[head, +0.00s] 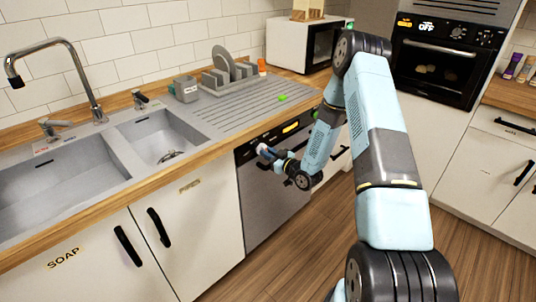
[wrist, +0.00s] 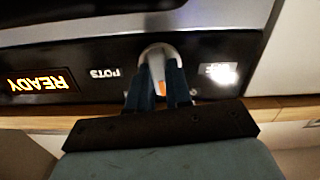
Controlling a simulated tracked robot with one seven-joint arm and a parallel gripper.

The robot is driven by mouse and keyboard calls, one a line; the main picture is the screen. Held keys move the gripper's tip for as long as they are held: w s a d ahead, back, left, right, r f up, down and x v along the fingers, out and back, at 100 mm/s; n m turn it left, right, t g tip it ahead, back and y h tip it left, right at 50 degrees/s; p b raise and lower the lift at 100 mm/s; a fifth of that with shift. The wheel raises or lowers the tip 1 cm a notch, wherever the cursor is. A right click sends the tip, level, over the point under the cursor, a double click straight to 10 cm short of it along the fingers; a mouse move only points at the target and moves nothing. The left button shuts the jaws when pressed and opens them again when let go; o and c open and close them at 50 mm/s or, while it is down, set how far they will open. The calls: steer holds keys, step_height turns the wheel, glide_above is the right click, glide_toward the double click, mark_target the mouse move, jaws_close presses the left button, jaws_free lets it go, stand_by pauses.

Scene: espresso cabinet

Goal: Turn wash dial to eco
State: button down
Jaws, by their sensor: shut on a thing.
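The wash dial (wrist: 158,52) is a round pale knob with a raised grey grip and an orange mark, on the dark panel (wrist: 218,50) of the dishwasher (head: 270,205). My gripper (wrist: 158,78) is shut on the dial's grip, with one dark finger on each side. The orange mark shows between the fingers, toward the bottom of the wrist view. A "POTS" label (wrist: 104,72) is left of the dial there, upside down. A bright label (wrist: 218,73) on the right is too washed out to read. In the head view my gripper (head: 264,151) is at the panel and largely hides the dial.
An orange display (wrist: 40,85) reads "READY", upside down in the wrist view. The wooden counter (head: 215,148) runs above the dishwasher, with the sink (head: 160,140) to the left. An oven (head: 435,60) stands at the back right. Open floor (head: 300,255) lies in front.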

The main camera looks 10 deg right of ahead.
steer(key=m, duration=0.6)
steer(key=shift+f, duration=0.15)
steer(key=shift+m, duration=0.3)
steer(key=c, duration=1)
jaws_free()
steer(key=shift+c, duration=0.2)
steer(key=v, duration=1.3)
steer(key=shift+s+d, duration=0.3)
